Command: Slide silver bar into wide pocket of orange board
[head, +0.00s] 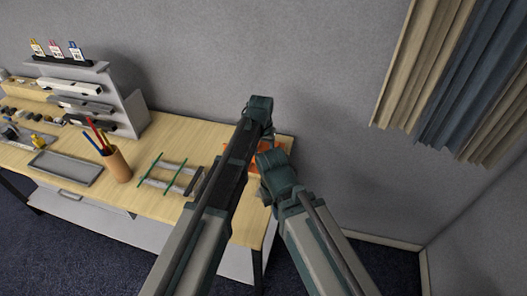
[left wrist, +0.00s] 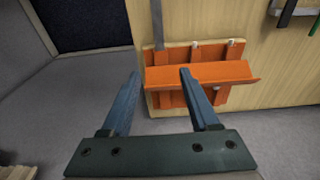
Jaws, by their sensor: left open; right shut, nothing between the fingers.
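My right gripper (head: 264,190) is shut and empty by the table's right end, partly hidden.
A green-barred rack (head: 168,174) lies on the table (head: 150,205). Left of it stand a brown cup with coloured sticks (head: 116,165), a grey tray (head: 66,168) and a grey shelf unit (head: 128,95). Floor is open beyond the table's right end.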

